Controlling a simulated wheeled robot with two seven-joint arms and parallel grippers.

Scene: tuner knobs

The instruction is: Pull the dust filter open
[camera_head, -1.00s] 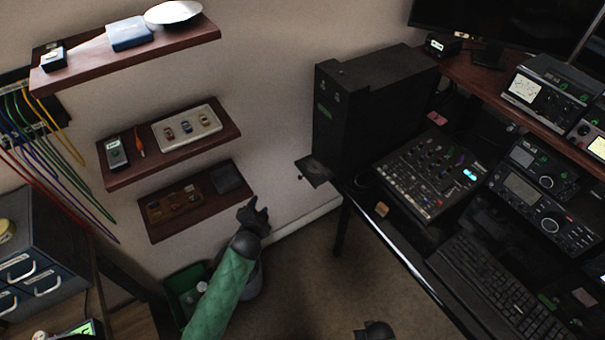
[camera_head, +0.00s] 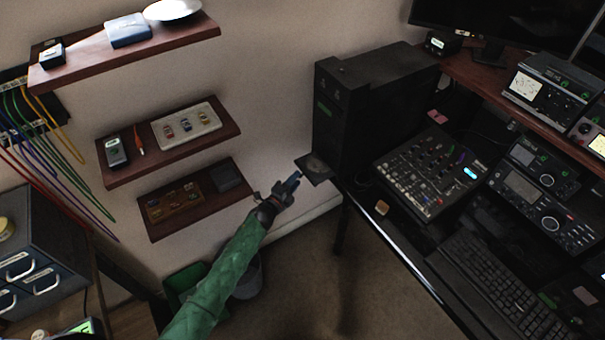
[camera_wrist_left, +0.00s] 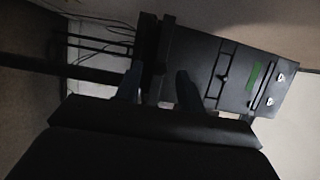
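A black computer tower (camera_head: 350,110) stands at the left end of the desk, with a green label on its front. A thin dark flat panel (camera_head: 314,167), which looks like the dust filter, sticks out low at the tower's front. My right gripper is not in view.
Wall shelves (camera_head: 195,205) with small items are left of my left arm. A grey bin (camera_head: 247,277) stands on the floor beneath the arm. The desk edge (camera_head: 385,255) and a mixer (camera_head: 433,172) are right of the tower. The floor before the desk is clear.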

